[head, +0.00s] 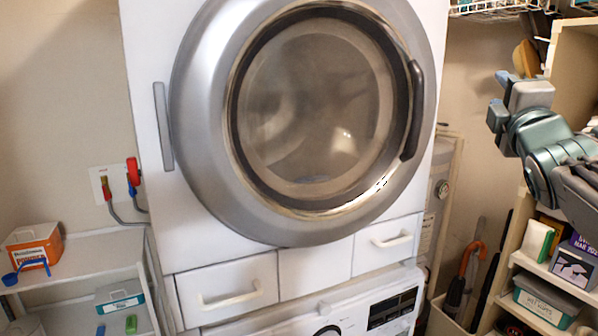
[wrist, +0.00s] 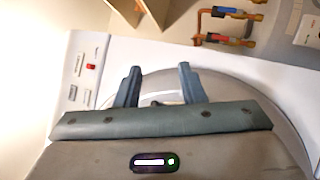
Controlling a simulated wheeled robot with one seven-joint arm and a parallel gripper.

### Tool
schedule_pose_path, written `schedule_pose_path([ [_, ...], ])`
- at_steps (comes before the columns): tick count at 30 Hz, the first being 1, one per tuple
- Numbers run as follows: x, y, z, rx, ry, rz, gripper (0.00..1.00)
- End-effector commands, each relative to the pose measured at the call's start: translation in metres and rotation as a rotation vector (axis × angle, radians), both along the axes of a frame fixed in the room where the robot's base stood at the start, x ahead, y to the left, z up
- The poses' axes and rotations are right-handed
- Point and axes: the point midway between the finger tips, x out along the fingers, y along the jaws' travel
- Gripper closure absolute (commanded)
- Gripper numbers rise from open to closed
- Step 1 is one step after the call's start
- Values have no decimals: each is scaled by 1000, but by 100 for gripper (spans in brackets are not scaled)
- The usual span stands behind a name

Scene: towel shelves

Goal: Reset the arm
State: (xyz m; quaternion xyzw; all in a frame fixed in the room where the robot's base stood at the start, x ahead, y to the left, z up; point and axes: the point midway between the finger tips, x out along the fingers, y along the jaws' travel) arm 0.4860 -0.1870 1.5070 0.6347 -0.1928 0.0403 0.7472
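My arm with my gripper (head: 503,99) shows at the right of the head view, raised in front of the shelves and to the right of the round washer door. In the wrist view, the two fingers of my gripper (wrist: 159,86) stand apart, with nothing seen held between them. The grey round door (head: 315,100) of the white machine looks closed in the head view. Its dark handle (head: 412,110) is on the right side of the door. In the wrist view, a white machine surface and a grey round rim lie behind the fingers.
A white shelf (head: 85,245) at left holds an orange box (head: 33,247) and small items. A second machine (head: 370,310) sits below. Shelves (head: 560,277) with books and a bin stand at right, beside an umbrella (head: 470,258). Pipes (wrist: 235,12) show in the wrist view.

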Motion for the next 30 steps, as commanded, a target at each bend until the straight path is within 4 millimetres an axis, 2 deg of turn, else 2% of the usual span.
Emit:
schedule_pose_path([
  [1,4,7,-31,144,71,19,64],
  [4,6,24,-95,436,217,31,64],
  [8,-7,55,-181,799,413,-6,64],
  [9,-15,66,-208,905,476,-31,64],
  [12,-43,97,-273,1154,628,-123,64],
  [15,-82,127,-331,1369,770,-259,64],
  [18,-123,153,-375,1535,883,-416,64],
  [21,-159,171,-404,1641,961,-563,64],
  [24,-184,182,-421,1703,1004,-669,64],
  [27,-196,187,-428,1727,1024,-724,64],
  [30,-199,188,-430,1734,1026,-737,64],
])
